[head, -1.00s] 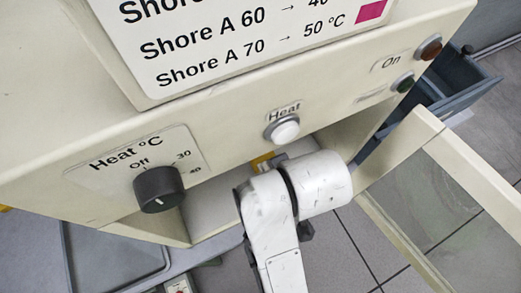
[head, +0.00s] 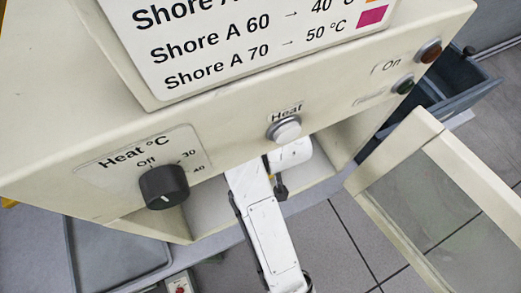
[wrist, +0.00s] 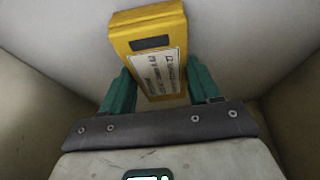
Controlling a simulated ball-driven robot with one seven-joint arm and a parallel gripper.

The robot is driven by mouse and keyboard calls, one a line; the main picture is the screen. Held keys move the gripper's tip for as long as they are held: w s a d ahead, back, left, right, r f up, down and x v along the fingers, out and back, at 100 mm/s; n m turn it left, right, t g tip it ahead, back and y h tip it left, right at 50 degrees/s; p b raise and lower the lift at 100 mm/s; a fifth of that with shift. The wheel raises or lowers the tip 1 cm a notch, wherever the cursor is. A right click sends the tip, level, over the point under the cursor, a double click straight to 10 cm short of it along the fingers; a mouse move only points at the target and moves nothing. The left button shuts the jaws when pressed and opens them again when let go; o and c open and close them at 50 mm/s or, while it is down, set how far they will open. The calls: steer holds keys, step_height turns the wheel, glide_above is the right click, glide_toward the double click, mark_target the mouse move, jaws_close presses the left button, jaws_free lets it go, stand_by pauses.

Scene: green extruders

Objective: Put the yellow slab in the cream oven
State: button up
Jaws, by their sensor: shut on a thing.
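The cream oven (head: 90,120) fills much of the head view, with its glazed door (head: 425,200) standing open at the right. My arm reaches into its open chamber, and the oven front hides my gripper in the head view. In the wrist view, my gripper (wrist: 160,95) has its two green fingers on either side of the yellow slab (wrist: 150,30) and is shut on it. The slab has a dark patch and a white printed label. Pale walls surround it inside the chamber. I cannot tell whether the slab touches the oven floor.
The oven front carries a black heat knob (head: 163,187), a white Heat button (head: 284,130) and red and green buttons. A grey tray (head: 115,255) lies at the lower left. A blue-grey open drawer (head: 455,85) is behind the door.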

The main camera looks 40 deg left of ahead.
steer(key=shift+f, duration=0.1)
steer(key=o, duration=1.3)
steer(key=shift+c, duration=0.2)
steer(key=shift+r, duration=0.4)
steer(key=v, duration=0.2)
steer(key=shift+s+d+r, duration=0.1)
steer(key=shift+d+r, duration=0.05)
steer(key=shift+r, duration=0.2)
steer(key=s+d, duration=0.1)
steer(key=d, duration=0.2)
steer(key=s+d, duration=0.2)
steer(key=d, duration=0.2)
steer(key=s+d, duration=0.1)
steer(key=d, duration=0.3)
steer(key=shift+s+f+b, duration=0.15)
steer(key=shift+s+b, duration=0.1)
steer(key=shift+b, duration=0.1)
